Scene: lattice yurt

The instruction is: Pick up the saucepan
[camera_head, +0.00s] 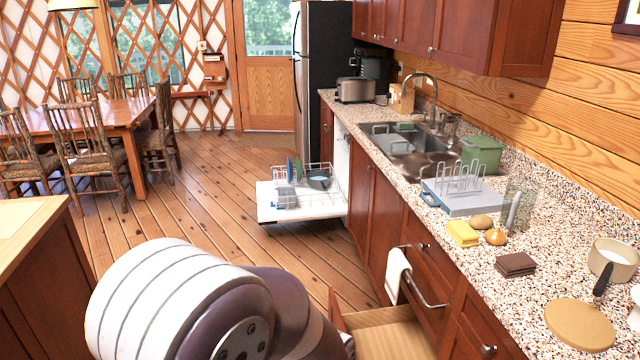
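A cream-coloured saucepan (622,252) with a dark handle stands upright on the speckled counter at the right edge of the head view. Its handle points toward the near side, close to a round wooden board (579,325). Its inside looks pale; I cannot tell whether it holds anything. My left arm's white and purple links fill the bottom of the view, but its gripper is not visible. A small white piece shows at the lower right edge; I cannot tell what it is. No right gripper can be made out.
An open drawer (385,335) sticks out below the counter (545,255). A dishwasher door (300,207) is down, its rack holding dishes. An island stands at left.

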